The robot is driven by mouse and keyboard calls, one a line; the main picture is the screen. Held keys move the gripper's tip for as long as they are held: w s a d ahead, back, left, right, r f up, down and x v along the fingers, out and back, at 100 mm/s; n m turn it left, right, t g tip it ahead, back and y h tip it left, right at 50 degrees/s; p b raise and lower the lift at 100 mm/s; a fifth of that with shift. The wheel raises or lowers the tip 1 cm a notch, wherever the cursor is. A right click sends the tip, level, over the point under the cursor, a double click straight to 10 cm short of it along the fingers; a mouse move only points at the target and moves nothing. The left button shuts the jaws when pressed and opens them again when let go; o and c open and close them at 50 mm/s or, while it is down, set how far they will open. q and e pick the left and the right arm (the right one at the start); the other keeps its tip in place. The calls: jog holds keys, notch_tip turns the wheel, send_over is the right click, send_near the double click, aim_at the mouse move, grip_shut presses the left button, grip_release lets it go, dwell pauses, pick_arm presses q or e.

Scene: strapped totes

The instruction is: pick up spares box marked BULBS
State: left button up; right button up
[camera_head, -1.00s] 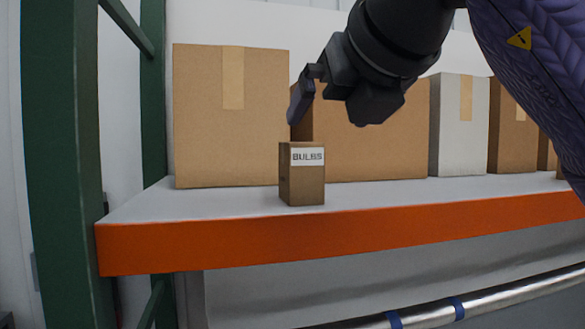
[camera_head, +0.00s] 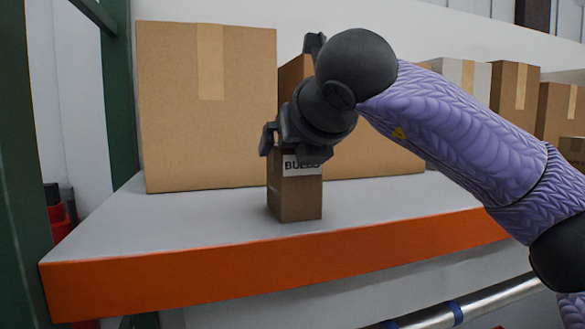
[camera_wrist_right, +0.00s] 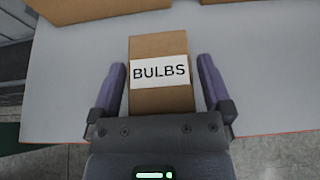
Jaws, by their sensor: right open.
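The small brown spares box marked BULBS (camera_head: 296,198) stands upright near the front of the shelf. Its top and label are partly hidden by my right gripper (camera_head: 290,145) in the head view. In the right wrist view the box (camera_wrist_right: 160,102) lies between the two fingers of my right gripper (camera_wrist_right: 161,85), with its white BULBS label facing the camera. The fingers are open, one on each side of the box, with a gap showing on both sides. My left gripper is not in view.
The grey shelf (camera_head: 160,215) has an orange front edge (camera_head: 250,277). A large brown carton (camera_head: 205,120) stands behind to the left, and another brown carton (camera_head: 375,158) stands behind the box. More cartons stand at the right. A green upright (camera_head: 118,110) is at the left.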

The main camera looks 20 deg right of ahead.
jog(key=c, duration=1.2)
jog(key=shift+r, duration=0.15)
